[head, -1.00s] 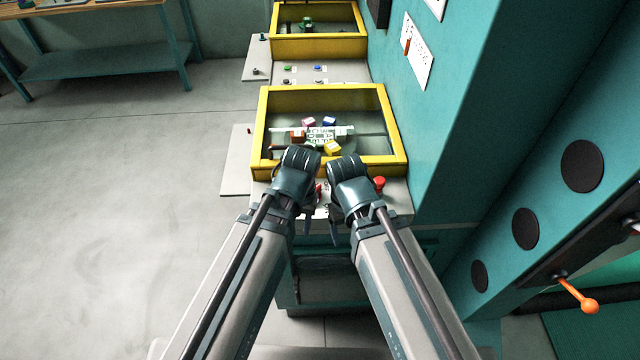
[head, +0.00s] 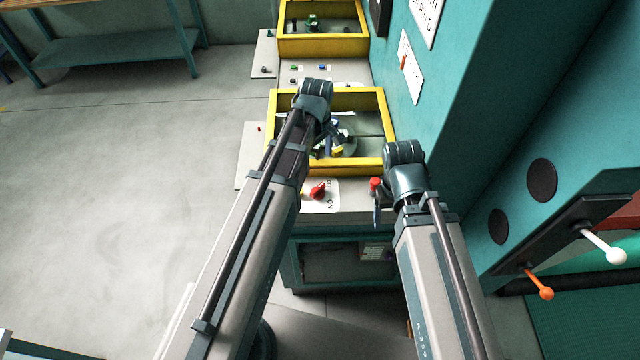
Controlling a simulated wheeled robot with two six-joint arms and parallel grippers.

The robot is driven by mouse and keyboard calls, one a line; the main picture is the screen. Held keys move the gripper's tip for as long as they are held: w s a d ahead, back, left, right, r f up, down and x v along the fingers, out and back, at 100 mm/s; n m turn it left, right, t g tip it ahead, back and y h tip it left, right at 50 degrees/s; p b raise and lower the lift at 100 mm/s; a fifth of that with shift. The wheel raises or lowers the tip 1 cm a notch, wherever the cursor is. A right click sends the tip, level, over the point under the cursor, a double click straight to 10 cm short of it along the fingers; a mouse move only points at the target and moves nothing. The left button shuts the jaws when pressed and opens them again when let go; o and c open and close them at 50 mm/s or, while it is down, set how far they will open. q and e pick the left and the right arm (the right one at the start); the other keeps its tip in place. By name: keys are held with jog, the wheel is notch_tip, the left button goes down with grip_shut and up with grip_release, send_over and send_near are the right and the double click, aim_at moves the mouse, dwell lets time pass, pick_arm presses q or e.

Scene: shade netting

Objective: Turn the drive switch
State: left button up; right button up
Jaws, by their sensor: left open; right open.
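A red rotary knob (head: 318,190) sits on a white lettered plate (head: 322,203) on the near panel of the machine. It looks like the switch, but I cannot read the label fully. My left gripper (head: 334,138) is open and reaches past the knob, over the near yellow-framed tray. My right gripper (head: 377,214) is open, to the right of the knob and just in front of a red button (head: 375,184). Its fingers are partly hidden by its own wrist. Neither gripper touches the knob.
The yellow-framed tray (head: 278,120) holds small coloured pieces partly hidden by my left arm. A second yellow tray (head: 320,46) lies behind. A teal wall (head: 450,130) stands close on the right, with orange (head: 545,293) and white (head: 617,256) levers. Open floor lies left.

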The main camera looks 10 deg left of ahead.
aim_at(318, 188)
pick_arm(q)
notch_tip(318, 188, down, 14)
jog(key=b, duration=1.3)
jog(key=shift+r, duration=0.2)
jog(key=c, duration=1.3)
